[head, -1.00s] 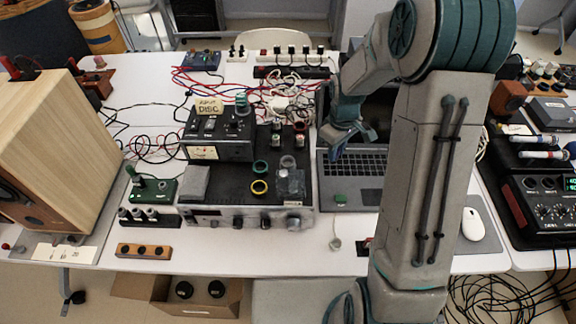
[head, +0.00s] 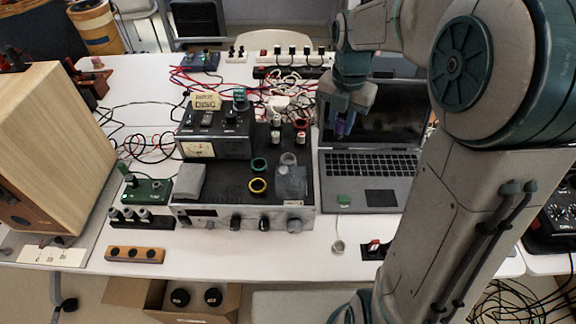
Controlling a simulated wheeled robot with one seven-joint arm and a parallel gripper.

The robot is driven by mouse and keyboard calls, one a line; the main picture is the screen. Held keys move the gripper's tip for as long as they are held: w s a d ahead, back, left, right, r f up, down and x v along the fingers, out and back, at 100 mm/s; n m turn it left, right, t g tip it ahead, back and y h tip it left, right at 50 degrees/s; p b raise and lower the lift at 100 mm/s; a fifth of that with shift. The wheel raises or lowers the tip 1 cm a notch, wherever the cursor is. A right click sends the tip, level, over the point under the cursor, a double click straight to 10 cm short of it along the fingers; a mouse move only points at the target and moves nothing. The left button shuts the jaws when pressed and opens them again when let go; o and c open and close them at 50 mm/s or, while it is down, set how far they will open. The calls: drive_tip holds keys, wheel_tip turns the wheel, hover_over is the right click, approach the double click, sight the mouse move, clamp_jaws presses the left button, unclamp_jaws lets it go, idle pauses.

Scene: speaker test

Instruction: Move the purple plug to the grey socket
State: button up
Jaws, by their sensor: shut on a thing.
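My gripper (head: 345,118) hangs in front of the laptop screen, fingers pointing down. It is shut on a small purple plug (head: 341,127), which shows only partly between the blue fingertips. The plug is above the back left part of the laptop, apart from the table. I cannot make out a clearly grey socket.
The open laptop (head: 333,190) lies below my gripper. The dark amplifier (head: 215,214) with rings and small parts on top stands left of it. Tangled cables (head: 285,88) lie behind. A wooden speaker (head: 50,150) stands far left. The front table strip is mostly clear.

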drive_tip(key=shift+s+a+r+n, duration=0.15)
drive_tip(key=shift+r+n, duration=0.1)
drive_tip(key=shift+n, duration=0.25)
drive_tip(key=shift+s+d+r+n, duration=0.1)
drive_tip(key=shift+r+n, duration=0.1)
drive_tip(key=shift+n, duration=0.3)
drive_tip(key=shift+a, duration=0.2)
drive_tip(key=a+f, duration=0.2)
drive_tip(key=a, duration=0.1)
drive_tip(key=w+a+f, duration=0.1)
drive_tip(key=a+f, duration=0.1)
drive_tip(key=a, duration=0.2)
drive_tip(key=a+f, duration=0.2)
drive_tip(key=a, duration=0.2)
drive_tip(key=shift+w+a+f+p, duration=0.1)
drive_tip(key=shift+w+f+p, duration=0.2)
drive_tip(key=shift+f+p, duration=0.05)
drive_tip(key=shift+f, duration=2.05)
drive_tip(key=shift+f, duration=0.35)
drive_tip(key=o, duration=0.9)
drive_tip(key=shift+o, duration=0.2)
drive_tip(key=shift+r, duration=0.1)
